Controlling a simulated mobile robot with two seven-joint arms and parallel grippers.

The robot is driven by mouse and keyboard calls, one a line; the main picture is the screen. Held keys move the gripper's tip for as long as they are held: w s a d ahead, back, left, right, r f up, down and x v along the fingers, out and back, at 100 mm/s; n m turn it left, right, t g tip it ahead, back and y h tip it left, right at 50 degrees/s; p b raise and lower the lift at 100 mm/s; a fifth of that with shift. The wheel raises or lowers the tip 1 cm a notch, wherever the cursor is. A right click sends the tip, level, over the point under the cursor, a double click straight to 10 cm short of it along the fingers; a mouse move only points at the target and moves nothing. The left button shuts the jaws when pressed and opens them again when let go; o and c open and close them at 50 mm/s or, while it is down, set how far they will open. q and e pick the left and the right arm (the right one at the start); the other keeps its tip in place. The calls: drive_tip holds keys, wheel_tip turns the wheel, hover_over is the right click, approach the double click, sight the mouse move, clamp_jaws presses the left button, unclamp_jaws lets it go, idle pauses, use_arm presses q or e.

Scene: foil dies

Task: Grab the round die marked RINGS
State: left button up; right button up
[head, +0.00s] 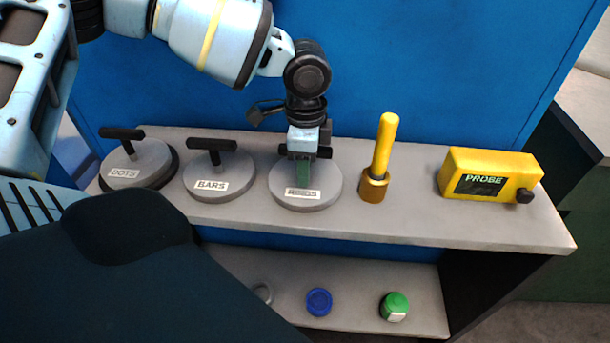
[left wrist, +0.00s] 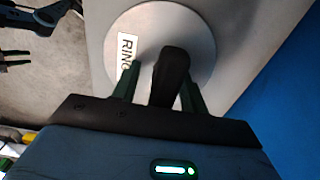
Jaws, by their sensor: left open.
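The RINGS die (head: 320,199) is a round grey disc with a white label and a dark bar handle. It lies on the upper grey shelf, right of the BARS die (head: 219,185) and the DOTS die (head: 125,172). Dark prongs at that view's left edge look like my right gripper (left wrist: 18,58), only partly seen.
A yellow-handled tool with a brass base (head: 374,190) stands close right of the RINGS die. A yellow PROBE box (head: 489,163) lies farther right. The lower shelf (head: 350,268) holds a blue cap (head: 319,301), a green-topped jar (head: 394,306) and a small ring. A blue panel rises behind.

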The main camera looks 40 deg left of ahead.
use_arm(q)
drive_tip(key=shift+f, duration=0.1)
clamp_jaws()
drive_tip(key=shift+w, duration=0.1)
idle(1.3)
